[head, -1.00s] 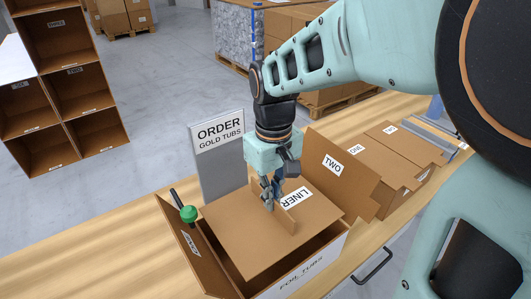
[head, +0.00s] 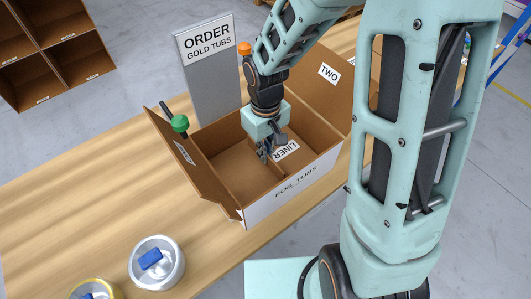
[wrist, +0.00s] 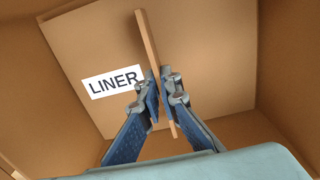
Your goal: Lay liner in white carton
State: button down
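The white carton (head: 290,192), marked FOIL TUBS on its white front, stands open on the table. The liner (head: 251,187), a brown board with a white LINER label and an upright fin, lies down inside the carton, roughly flat. In the wrist view the liner (wrist: 215,50) has carton walls around it; whether it touches the floor I cannot tell. My gripper (head: 266,155) reaches down into the carton. In the wrist view my gripper's fingertips (wrist: 162,88) close on both sides of the fin.
The left flap (head: 190,165) leans outward beside a green knob (head: 180,123). The flap marked TWO (head: 315,70) stands at the back right. The ORDER GOLD TUBS sign (head: 210,75) stands behind. A silver tub (head: 157,275) and a yellow-rimmed tub (head: 112,292) stand at front left.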

jog(key=shift+f, duration=0.4)
jog(key=shift+f, duration=0.1)
jog(key=c, duration=2.2)
grip_release()
jog(key=shift+o, duration=0.2)
notch_tip(320, 180, up, 12)
jog(key=p, duration=0.1)
